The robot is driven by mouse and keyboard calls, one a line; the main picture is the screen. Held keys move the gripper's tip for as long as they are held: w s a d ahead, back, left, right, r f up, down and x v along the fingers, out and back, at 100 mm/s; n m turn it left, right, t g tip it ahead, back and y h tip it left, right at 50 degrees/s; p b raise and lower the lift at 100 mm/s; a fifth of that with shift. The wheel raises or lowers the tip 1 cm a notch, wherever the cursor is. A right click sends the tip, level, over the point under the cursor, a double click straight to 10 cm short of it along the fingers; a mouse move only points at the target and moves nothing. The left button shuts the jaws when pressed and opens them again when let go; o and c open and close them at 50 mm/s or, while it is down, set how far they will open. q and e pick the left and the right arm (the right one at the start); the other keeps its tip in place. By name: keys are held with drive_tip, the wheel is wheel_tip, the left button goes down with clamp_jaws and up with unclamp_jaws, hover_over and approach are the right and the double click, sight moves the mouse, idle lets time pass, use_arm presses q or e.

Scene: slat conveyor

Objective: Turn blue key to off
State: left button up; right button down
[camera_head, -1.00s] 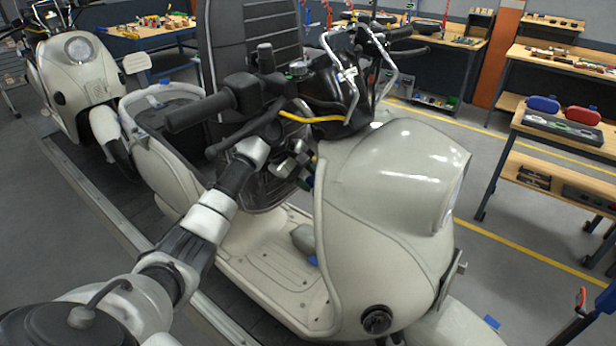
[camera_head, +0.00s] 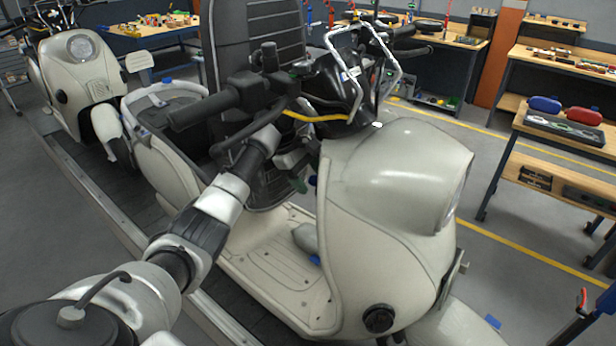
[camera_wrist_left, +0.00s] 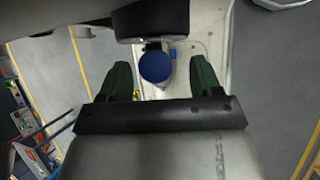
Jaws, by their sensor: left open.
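The blue key (camera_wrist_left: 156,66) shows in the left wrist view as a round blue knob below a dark round housing (camera_wrist_left: 153,22) on the scooter. My left gripper (camera_wrist_left: 160,72) is open, with one green finger on each side of the knob and a gap on both sides. In the head view, my left gripper (camera_head: 298,182) is behind the front shield of the cream scooter (camera_head: 385,185), below the handlebar. It is partly hidden there by my arm and the shield. I cannot read the key's position.
The handlebar grip (camera_head: 205,108) and a yellow cable (camera_head: 315,118) lie just above my left arm. A second scooter (camera_head: 85,85) stands at the far left. Workbenches (camera_head: 565,125) stand at the right across open floor.

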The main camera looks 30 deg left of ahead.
use_arm(q)
drive_tip(key=shift+a+r, duration=0.1)
drive_tip(key=shift+r, duration=0.15)
drive_tip(key=b+v, duration=0.3)
drive_tip(key=v, duration=0.4)
